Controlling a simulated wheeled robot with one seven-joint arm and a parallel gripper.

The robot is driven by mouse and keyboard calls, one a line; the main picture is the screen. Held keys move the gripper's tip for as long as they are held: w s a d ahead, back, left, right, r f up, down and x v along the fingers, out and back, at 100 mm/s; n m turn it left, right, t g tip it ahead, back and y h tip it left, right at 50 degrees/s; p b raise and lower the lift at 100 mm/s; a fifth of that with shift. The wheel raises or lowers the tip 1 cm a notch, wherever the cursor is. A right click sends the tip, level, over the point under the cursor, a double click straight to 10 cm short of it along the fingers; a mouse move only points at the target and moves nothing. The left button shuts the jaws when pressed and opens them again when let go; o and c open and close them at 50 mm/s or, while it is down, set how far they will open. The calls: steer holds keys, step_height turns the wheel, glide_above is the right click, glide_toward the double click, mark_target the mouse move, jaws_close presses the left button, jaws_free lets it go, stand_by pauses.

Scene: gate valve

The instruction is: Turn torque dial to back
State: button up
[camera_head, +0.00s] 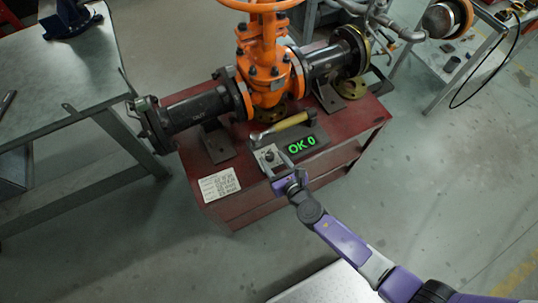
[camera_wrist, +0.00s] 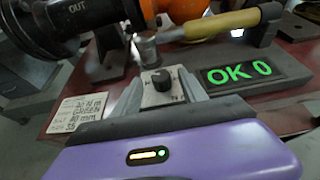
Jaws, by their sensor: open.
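The torque dial is a small black knob (camera_wrist: 162,80) on a pale metal plate, and it also shows in the head view (camera_head: 269,156). A dark base holds the plate and a display (camera_wrist: 241,73) reading "OK 0" in green. My gripper (camera_wrist: 160,88) is open, with one grey finger to each side of the knob in the wrist view. Gaps show between the knob and both fingers. In the head view my gripper (camera_head: 276,167) is at the front edge of the plate. Whether the fingertips reach down to knob height is hard to tell.
A wrench with a yellow handle (camera_head: 283,126) lies across the base behind the dial. The orange valve (camera_head: 264,65) with dark flanged pipes stands behind it on the red cabinet (camera_head: 340,135). A handwritten note (camera_head: 219,184) lies at the left front. A grey workbench (camera_head: 60,70) stands left.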

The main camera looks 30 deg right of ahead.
mark_target(271, 156)
steer(key=shift+b+x, duration=0.55)
steer(key=shift+x, duration=1.35)
jaws_close()
